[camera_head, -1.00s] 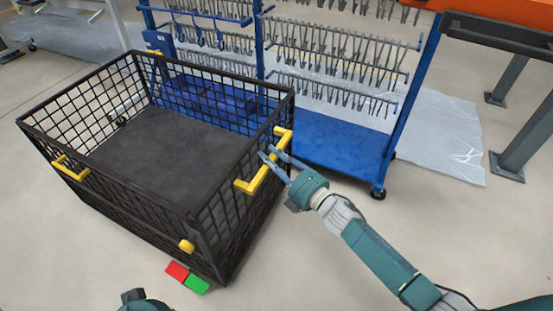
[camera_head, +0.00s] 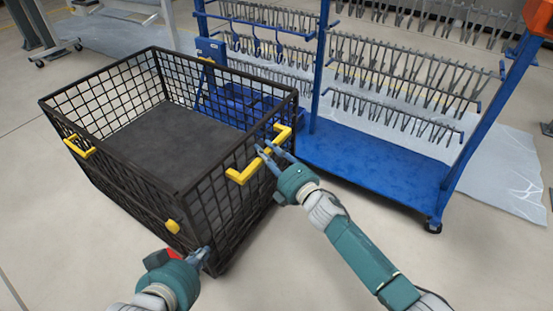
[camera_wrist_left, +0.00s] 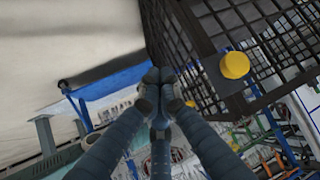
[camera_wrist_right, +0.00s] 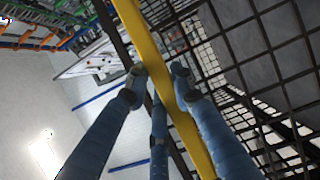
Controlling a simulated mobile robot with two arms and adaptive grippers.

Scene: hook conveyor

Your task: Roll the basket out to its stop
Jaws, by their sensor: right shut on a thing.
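The black wire-mesh basket (camera_head: 135,165) stands on the floor with its top open and a dark flat bottom inside. Yellow handles sit on its right end (camera_head: 240,174) and left end (camera_head: 78,147). My right gripper (camera_head: 266,150) is shut on the right-end yellow handle; the right wrist view shows its fingers on either side of the yellow bar (camera_wrist_right: 160,70). My left gripper (camera_head: 205,252) is low at the basket's near corner. Its fingertips are together and empty in the left wrist view (camera_wrist_left: 158,78), beside the mesh and the round yellow knob (camera_wrist_left: 235,65).
A blue hook rack (camera_head: 375,165) on casters stands behind and right of the basket. A red pad (camera_head: 173,253) shows low at the basket's near side, partly hidden by my left gripper. The floor in front and at the left is clear.

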